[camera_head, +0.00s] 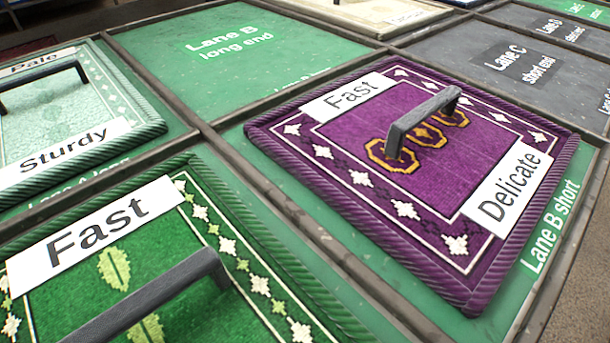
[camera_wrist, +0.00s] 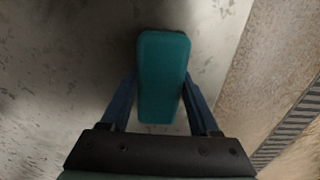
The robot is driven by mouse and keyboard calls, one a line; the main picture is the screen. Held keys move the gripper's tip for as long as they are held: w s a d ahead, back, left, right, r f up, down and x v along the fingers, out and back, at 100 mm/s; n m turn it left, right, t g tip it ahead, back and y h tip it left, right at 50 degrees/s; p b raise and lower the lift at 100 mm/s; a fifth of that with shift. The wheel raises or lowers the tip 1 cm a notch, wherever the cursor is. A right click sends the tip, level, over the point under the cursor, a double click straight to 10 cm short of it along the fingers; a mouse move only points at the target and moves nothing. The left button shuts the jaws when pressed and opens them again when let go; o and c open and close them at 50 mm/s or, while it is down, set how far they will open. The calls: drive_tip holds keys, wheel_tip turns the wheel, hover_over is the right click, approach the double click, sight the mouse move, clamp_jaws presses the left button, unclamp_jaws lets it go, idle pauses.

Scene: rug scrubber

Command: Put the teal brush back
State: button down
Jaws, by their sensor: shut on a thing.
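The teal brush (camera_wrist: 163,78) shows in the wrist view as a long rounded teal block, upright in the picture. My gripper (camera_wrist: 160,92) has its two blue fingers on either side of the block and is shut on it. The near end of the brush reaches down toward the dark gripper body, and its underside is hidden. The head view shows neither the brush nor my gripper, and I see no marked place for the brush there.
Below the brush is a grey, scuffed surface (camera_wrist: 60,60), with a tan strip (camera_wrist: 265,70) and a dark grating (camera_wrist: 290,130) at right. The head view shows framed lanes holding a purple rug (camera_head: 330,205), a green rug (camera_head: 235,270) and a pale green rug (camera_head: 60,115), each with a raised grey handle.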

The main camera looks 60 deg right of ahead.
drive_tip(key=shift+f, duration=0.15)
drive_tip(key=shift+c, duration=0.6)
unclamp_jaws()
wheel_tip(320, 180, up, 12)
drive_tip(key=p, duration=0.7)
drive_tip(key=shift+r, duration=0.2)
drive_tip(key=shift+s, duration=0.1)
